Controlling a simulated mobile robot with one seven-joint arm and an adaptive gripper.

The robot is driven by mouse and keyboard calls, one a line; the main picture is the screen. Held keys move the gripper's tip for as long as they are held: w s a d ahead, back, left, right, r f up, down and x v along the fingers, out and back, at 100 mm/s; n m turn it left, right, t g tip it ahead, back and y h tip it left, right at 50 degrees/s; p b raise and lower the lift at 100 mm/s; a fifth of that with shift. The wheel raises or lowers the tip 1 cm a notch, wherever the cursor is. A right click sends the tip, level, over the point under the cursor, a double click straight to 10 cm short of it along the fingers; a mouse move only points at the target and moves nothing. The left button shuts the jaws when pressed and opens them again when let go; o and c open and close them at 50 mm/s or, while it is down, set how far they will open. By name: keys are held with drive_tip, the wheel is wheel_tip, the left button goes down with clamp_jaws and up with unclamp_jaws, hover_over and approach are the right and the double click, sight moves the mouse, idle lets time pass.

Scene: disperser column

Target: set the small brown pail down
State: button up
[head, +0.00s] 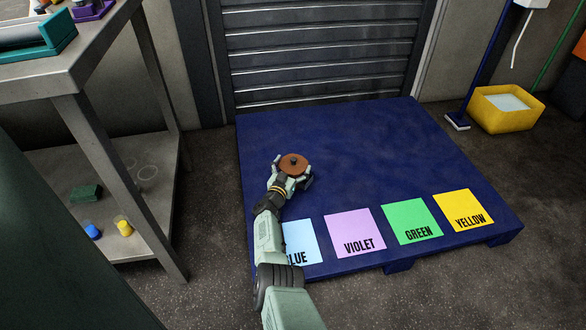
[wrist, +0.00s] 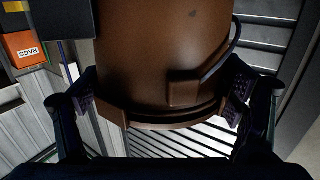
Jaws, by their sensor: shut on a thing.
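The small brown pail (head: 293,164) is in my gripper over the blue platform (head: 350,140). In the head view I see its round brown lid with a dark knob from above. In the wrist view the brown body of the pail (wrist: 170,55) fills the middle, between the two fingers. My gripper (head: 291,176) is shut on the pail, with a dark finger pad at each side of it in the wrist view (wrist: 165,105). The pail's underside is hidden in the head view, so I cannot tell whether it touches the platform.
Blue, violet (head: 355,233), green (head: 411,221) and yellow (head: 463,210) labelled squares lie along the platform's front edge; my arm partly covers the blue one (head: 302,241). A grey workbench (head: 70,70) stands left. A yellow bucket (head: 505,110) and a blue-handled mop stand right. The platform's back is clear.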

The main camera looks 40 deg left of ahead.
drive_tip(key=shift+r, duration=0.15)
drive_tip(key=o, duration=1.8)
drive_tip(key=shift+f, duration=0.25)
